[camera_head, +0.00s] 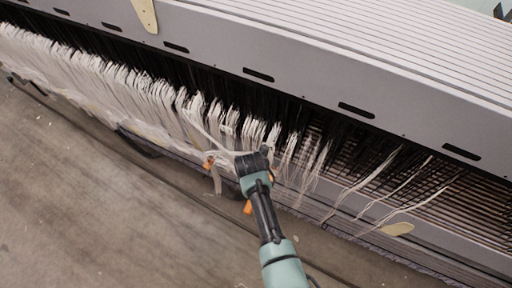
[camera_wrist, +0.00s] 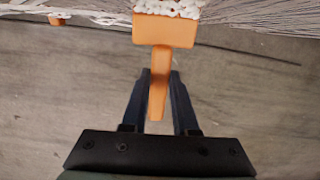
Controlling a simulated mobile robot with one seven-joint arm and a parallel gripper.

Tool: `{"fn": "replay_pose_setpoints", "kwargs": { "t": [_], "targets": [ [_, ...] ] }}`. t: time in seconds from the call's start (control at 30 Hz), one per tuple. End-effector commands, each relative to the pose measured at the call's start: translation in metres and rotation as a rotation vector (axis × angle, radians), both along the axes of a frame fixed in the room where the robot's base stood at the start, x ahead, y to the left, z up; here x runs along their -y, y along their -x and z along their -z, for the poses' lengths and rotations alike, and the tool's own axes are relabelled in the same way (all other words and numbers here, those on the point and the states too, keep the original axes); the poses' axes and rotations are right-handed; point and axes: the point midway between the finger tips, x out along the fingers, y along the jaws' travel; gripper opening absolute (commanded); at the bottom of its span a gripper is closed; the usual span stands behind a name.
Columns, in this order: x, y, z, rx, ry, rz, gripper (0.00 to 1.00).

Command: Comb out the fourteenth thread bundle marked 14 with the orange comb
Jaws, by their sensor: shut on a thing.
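My gripper (camera_wrist: 159,85) is shut on the handle of the orange comb (camera_wrist: 165,30), which points away from my fingers in the wrist view. The comb's wide head meets white threads (camera_wrist: 172,8) at the top edge of that view; its teeth are hidden or out of frame. In the head view my gripper (camera_head: 255,165) is at the lower ends of the white thread bundles (camera_head: 228,125), near the middle of the row. No number is legible, so I cannot tell which bundle is marked 14.
A long grey machine housing (camera_head: 300,60) runs above the thread row. Dense white bundles hang to the left; sparse loose strands (camera_head: 365,185) hang to the right over dark slats. A small orange piece (camera_wrist: 56,20) shows at the upper left in the wrist view. The concrete floor (camera_head: 90,200) is clear.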

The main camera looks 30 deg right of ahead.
Motion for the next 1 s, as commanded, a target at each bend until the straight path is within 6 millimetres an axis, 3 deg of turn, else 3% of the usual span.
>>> {"fn": "replay_pose_setpoints", "kwargs": {
  "t": [0.1, 0.33, 0.6, 0.83, 1.0],
  "targets": [
    [0.001, -0.001, 0.017, 0.003, 0.002, 0.0, 0.0],
    [0.001, -0.001, 0.026, 0.002, 0.001, 0.001, 0.0],
    [0.003, -0.003, 0.054, 0.003, 0.002, 0.0, 0.0],
    [0.004, -0.004, 0.061, 0.005, 0.003, 0.001, 0.0],
    [0.004, -0.004, 0.08, 0.004, 0.003, 0.001, 0.0]
  ]
}}
